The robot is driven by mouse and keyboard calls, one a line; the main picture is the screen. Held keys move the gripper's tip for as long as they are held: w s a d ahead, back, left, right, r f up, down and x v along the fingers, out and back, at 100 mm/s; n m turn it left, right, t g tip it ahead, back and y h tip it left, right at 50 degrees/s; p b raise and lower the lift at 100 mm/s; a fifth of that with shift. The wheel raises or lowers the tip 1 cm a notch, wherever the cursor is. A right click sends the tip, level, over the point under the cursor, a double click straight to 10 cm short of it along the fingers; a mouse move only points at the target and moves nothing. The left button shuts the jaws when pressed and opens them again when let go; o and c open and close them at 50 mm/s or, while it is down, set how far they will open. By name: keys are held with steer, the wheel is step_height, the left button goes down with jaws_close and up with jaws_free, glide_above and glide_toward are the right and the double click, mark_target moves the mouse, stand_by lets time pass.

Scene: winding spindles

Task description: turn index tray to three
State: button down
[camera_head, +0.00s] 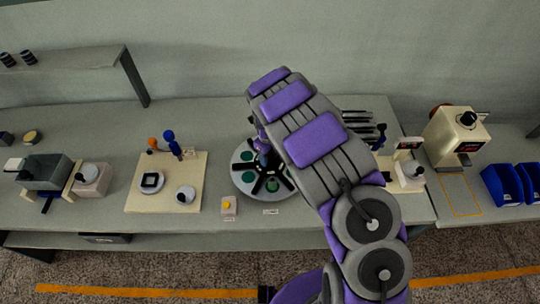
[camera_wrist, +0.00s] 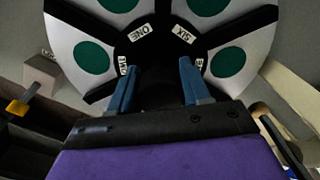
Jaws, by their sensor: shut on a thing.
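The index tray (camera_head: 240,166) is a round white disc with green circles and black dividers, in the middle of the bench in the head view. It fills the upper part of the wrist view (camera_wrist: 66,40), where the labels ONE and SIX read upside down near the hub. Two more labels are partly hidden by the fingers. My gripper (camera_wrist: 157,78) is over the tray's centre, its blue fingers on either side of the dark central hub (camera_wrist: 157,92) and shut on it. My arm covers the tray's right side in the head view.
A beige board (camera_head: 134,188) with small parts lies left. A cream machine (camera_head: 452,140) and blue bins (camera_head: 503,185) stand right.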

steer(key=shift+w+a+r+m, duration=0.3)
steer(key=shift+w+r, duration=0.1)
steer(key=shift+w, duration=0.1)
steer(key=c, duration=1)
jaws_free()
steer(key=o, duration=0.3)
steer(key=shift+f, duration=0.25)
steer(key=shift+o, duration=0.8)
steer(key=shift+s+a, duration=0.15)
steer(key=shift+s+d, duration=0.1)
steer(key=shift+d, duration=0.1)
steer(key=shift+d+r, duration=0.15)
steer(key=shift+r, duration=0.1)
step_height(320, 180, up, 17)
steer(key=p, duration=0.1)
steer(key=shift+a+f, duration=0.2)
steer(key=shift+a, duration=0.15)
steer(key=shift+a, duration=0.1)
